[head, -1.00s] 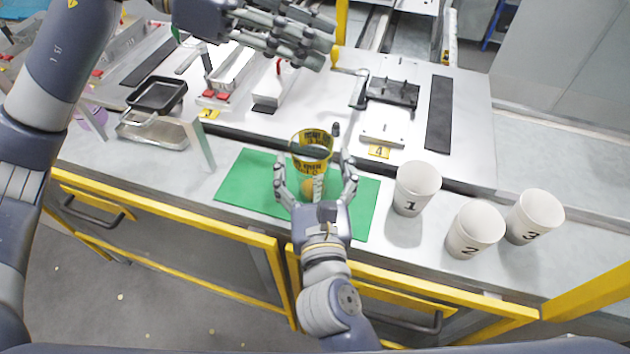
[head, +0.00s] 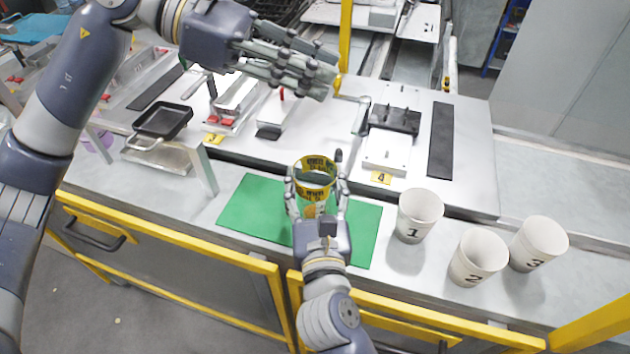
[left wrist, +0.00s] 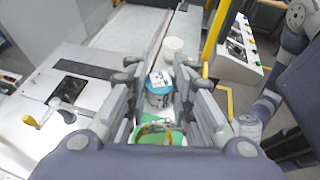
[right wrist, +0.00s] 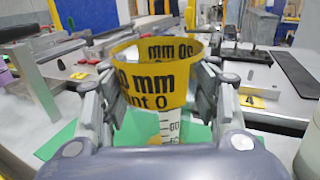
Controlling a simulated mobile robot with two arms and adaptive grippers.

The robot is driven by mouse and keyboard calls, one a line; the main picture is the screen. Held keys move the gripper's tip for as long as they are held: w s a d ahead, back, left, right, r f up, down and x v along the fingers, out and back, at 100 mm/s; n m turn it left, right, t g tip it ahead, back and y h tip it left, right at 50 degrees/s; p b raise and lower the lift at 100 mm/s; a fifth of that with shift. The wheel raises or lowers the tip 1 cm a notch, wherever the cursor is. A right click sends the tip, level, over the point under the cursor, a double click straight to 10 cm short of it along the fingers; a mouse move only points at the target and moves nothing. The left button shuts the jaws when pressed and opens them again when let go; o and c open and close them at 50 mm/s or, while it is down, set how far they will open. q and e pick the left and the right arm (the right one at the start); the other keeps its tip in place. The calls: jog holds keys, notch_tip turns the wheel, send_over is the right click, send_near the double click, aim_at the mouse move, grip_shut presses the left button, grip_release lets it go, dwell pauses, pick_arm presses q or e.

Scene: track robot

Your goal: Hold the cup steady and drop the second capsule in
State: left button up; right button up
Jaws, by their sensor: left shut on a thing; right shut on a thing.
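A clear cup with a yellow printed band (head: 315,170) stands upright over the green mat. In the right wrist view its band (right wrist: 155,85) and a white scale below it show. My right gripper (head: 317,183) is shut on the cup, a finger on each side. My left gripper (head: 325,75) is higher, beyond the cup, its fingers pointing right. In the left wrist view a small blue and white thing, seemingly the capsule (left wrist: 158,92), shows between its fingertips. The fingers hide it in the head view. The inside bottom of the cup is hidden.
White cups numbered 1 (head: 418,215), 2 (head: 478,257) and 3 (head: 538,243) stand right of the green mat (head: 252,208). Machine fixtures, including a black-topped block (head: 395,120), lie behind. A black pan (head: 163,122) is at left.

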pick_arm(q)
notch_tip(320, 180, down, 8)
jog(key=shift+f, duration=0.2)
dwell(0.3)
notch_tip(320, 180, down, 6)
jog(key=shift+f, duration=0.2)
dwell(0.6)
dwell(0.5)
jog(key=o, duration=0.9)
dwell(0.7)
jog(key=shift+r, duration=0.1)
dwell(0.8)
jog(key=shift+r, duration=2.95)
